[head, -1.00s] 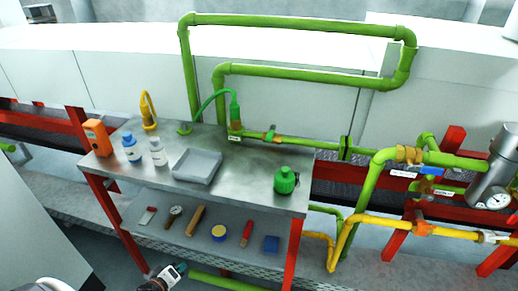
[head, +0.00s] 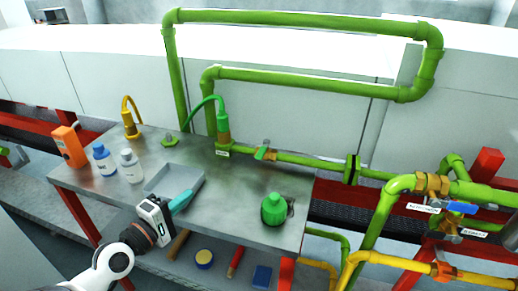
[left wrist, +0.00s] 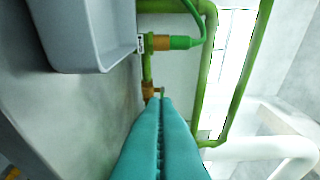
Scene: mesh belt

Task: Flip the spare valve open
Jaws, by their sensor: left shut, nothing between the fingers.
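Several valves show in the head view, and I cannot read which label marks the spare one. One valve with a green handle (head: 265,150) sits on the green pipe behind the bench. A brass valve (head: 432,184) and a valve with a blue handle (head: 461,208) are at the right, near small white labels. An orange-handled valve (head: 445,272) is on the yellow pipe. My left gripper (head: 182,201) has teal fingers, shut and empty, over the bench front beside the grey tray. In the left wrist view the shut fingers (left wrist: 153,105) point towards a brass pipe fitting (left wrist: 150,88). My right gripper is out of view.
The metal bench (head: 232,190) carries the grey tray (head: 160,182), two bottles, an orange device (head: 69,146) and a green container (head: 273,209). Green pipes (head: 300,80) rise behind it. Tools lie on the lower shelf. Bare bench top lies between tray and green container.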

